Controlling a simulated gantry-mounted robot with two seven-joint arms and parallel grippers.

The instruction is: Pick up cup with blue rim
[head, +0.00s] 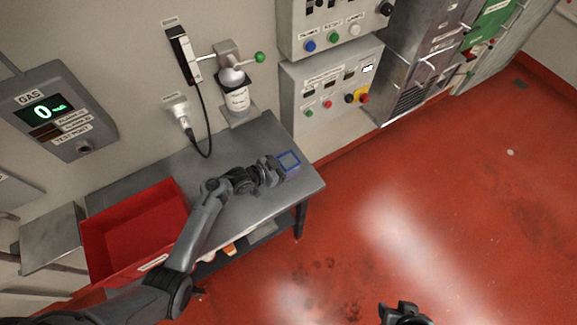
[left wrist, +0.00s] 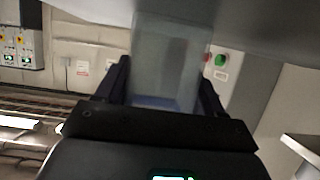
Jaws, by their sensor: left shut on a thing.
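The cup with the blue rim (head: 290,161) is at the right end of the grey metal table, its square blue rim showing in the head view. My left gripper (head: 278,167) is shut on the cup from its left side. In the left wrist view the pale, see-through cup (left wrist: 172,62) stands between the two dark fingers, with a blue band low between them. I cannot tell whether the cup touches the table or is just above it. My right gripper (head: 403,312) shows only in part at the bottom edge, away from the table; its jaws are unclear.
The grey table (head: 245,197) carries a red bin (head: 135,225) at its left. A bottle (head: 236,92) in a wall holder and a cabled plug (head: 180,112) are behind the table. Control panels (head: 330,85) stand at the back right. The red floor to the right is open.

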